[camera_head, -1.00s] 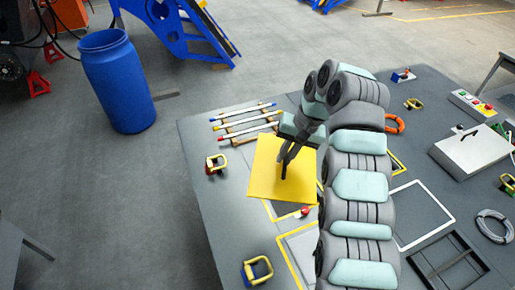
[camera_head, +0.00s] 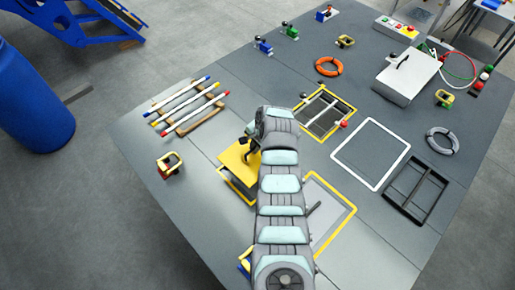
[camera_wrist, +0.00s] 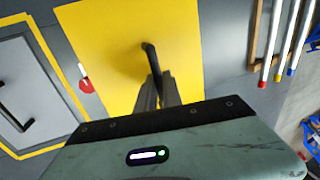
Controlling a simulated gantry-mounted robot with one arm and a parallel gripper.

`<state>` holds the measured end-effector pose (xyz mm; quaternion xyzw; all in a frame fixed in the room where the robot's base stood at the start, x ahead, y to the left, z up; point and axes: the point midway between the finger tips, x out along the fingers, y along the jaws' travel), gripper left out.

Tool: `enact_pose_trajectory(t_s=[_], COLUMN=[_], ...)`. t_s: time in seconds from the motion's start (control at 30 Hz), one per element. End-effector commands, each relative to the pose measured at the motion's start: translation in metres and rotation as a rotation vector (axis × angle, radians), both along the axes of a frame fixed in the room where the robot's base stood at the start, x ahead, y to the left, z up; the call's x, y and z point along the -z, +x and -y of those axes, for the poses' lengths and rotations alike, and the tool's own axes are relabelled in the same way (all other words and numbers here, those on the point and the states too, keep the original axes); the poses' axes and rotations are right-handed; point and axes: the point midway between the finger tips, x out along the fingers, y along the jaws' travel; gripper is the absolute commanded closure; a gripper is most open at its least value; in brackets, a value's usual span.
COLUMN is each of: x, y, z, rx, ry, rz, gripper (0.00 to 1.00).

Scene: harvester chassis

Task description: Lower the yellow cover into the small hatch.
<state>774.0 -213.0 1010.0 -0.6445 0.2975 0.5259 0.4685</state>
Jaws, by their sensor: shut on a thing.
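The yellow cover (camera_head: 232,162) is a flat square plate with a dark upright handle. My gripper (camera_head: 250,150) is shut on the handle (camera_wrist: 150,58), and the cover hangs below it, roughly level. In the wrist view the cover (camera_wrist: 105,45) fills the middle. A yellow-edged outline (camera_head: 238,190) shows just below the cover's near edge in the head view, seemingly the small hatch's rim. The cover hides most of it, and my arm hides its right side. I cannot tell how large the gap between cover and rim is.
A yellow-rimmed slatted opening (camera_head: 322,115) lies behind, right of my arm. A grey panel with a yellow rim (camera_head: 345,205) lies at right. A red knob (camera_wrist: 86,86) is beside the cover.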

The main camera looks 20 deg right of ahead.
Motion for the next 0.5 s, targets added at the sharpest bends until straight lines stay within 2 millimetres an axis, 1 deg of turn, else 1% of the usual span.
enact_pose_trajectory(t_s=[0.13,0.5], x=[0.0077,0.0078], y=[-0.0045,-0.0047], z=[0.0084,0.0089], rx=[0.033,0.034], ry=[0.002,0.001], rz=[0.002,0.002], gripper=[1.0,1.0])
